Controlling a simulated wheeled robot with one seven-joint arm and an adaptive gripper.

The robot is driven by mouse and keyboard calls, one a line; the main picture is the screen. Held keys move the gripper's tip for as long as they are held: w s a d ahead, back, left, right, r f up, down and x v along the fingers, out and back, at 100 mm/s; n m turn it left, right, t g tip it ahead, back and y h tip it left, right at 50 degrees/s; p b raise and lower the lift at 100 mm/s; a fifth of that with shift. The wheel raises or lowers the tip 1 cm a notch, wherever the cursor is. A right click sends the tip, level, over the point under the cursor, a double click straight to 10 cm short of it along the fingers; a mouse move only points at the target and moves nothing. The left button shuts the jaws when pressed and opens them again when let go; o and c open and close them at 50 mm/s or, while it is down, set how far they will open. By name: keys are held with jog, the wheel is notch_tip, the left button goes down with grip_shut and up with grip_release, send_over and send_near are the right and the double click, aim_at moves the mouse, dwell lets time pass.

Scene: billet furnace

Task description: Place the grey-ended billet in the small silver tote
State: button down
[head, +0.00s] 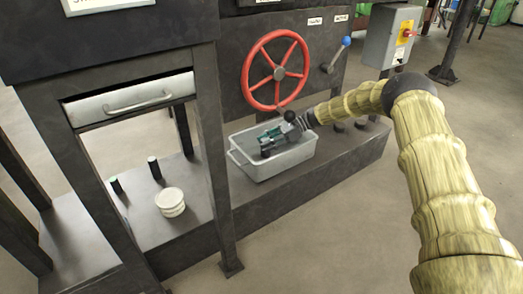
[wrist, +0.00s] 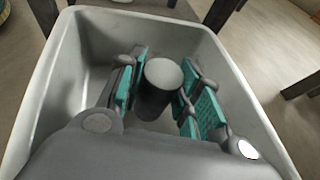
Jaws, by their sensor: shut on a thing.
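The grey-ended billet (wrist: 157,88) is a dark cylinder with a plain grey end face, seen end-on in the wrist view. My gripper (wrist: 158,98) is shut on it, with teal-padded fingers on both sides. In the head view my gripper (head: 268,142) reaches down into the small silver tote (head: 240,168). The tote's walls surround the fingers and billet in the wrist view (wrist: 52,85). Whether the billet touches the tote's floor I cannot tell.
A red handwheel (head: 276,70) and a blue-knobbed lever (head: 336,55) are behind the tote. A frame post (head: 215,160) stands close left.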

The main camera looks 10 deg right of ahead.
jog(key=shift+a+f+b, duration=0.6)
jog(key=shift+a+f, duration=0.2)
jog(key=shift+a, duration=0.3)
jog(key=c, duration=1)
grip_release()
jog(key=shift+f, duration=0.1)
jog(key=shift+d, duration=0.1)
jog(key=p+v, duration=0.5)
jog(key=v, duration=0.7)
